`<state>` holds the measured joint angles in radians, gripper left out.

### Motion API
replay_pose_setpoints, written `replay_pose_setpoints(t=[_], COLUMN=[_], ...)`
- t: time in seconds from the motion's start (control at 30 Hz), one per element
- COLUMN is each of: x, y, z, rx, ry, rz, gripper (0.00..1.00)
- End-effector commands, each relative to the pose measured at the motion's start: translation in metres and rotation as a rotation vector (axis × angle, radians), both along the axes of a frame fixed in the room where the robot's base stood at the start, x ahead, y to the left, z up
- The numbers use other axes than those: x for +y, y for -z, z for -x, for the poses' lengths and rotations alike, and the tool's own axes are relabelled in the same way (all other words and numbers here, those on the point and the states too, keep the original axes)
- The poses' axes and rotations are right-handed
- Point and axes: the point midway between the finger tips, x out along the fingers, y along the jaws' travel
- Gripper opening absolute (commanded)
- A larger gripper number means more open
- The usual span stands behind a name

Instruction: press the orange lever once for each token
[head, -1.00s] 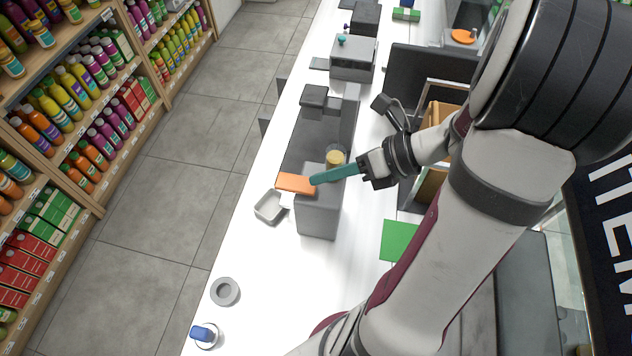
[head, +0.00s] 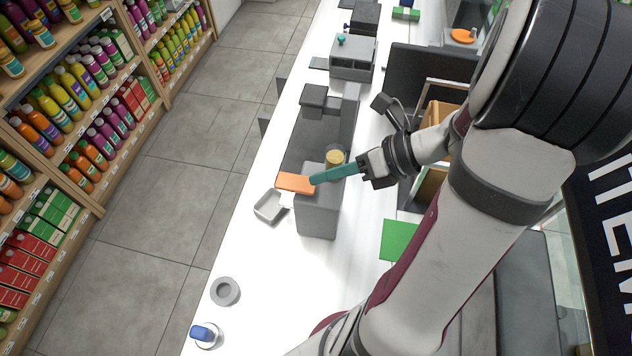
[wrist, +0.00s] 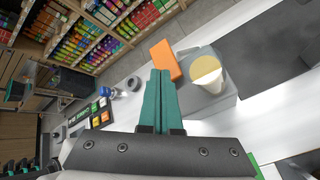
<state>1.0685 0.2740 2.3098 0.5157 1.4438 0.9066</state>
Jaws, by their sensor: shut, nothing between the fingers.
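The orange lever (head: 296,183) sticks out from the grey dispenser box (head: 318,215) on the white counter. It also shows in the wrist view (wrist: 165,60), just beyond my fingertips. My gripper (head: 316,180) has teal fingers, shut and empty, with the tips at the lever's right end. I cannot tell whether they touch it. In the wrist view the shut fingers (wrist: 160,75) point at the lever. A clear cup with yellowish contents (head: 335,158) sits on top of the box. A small light tray (head: 268,207) lies left of the box under the lever. I cannot make out any tokens.
A grey ring-shaped dish (head: 225,291) and a blue-topped object (head: 203,334) stand toward the counter's near end. A green mat (head: 399,240) lies right of the box. A dark screen (head: 428,80) and a grey machine (head: 353,60) stand farther back.

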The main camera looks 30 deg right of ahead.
Motion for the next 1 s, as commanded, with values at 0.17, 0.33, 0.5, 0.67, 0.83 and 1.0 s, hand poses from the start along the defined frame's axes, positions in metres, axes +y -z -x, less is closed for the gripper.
replay_pose_setpoints(t=[0.17, 0.33, 0.5, 0.67, 0.83, 1.0], x=[0.0, 0.0, 0.0001, 0.0009, 0.0009, 0.0009], y=[0.0, 0.0, 0.0006, 0.0059, 0.0085, 0.0085], z=[0.0, 0.0, -0.0001, -0.0004, -0.0008, -0.0008], rx=[0.0, 0.0, 0.0, 0.001, 0.0, 0.0], ry=[0.0, 0.0, 0.0, -0.001, 0.0, 0.0], rz=[0.0, 0.0, 0.0, -0.002, 0.0, 0.0], gripper=[0.0, 0.0, 0.0, 0.0, 0.0, 0.0])
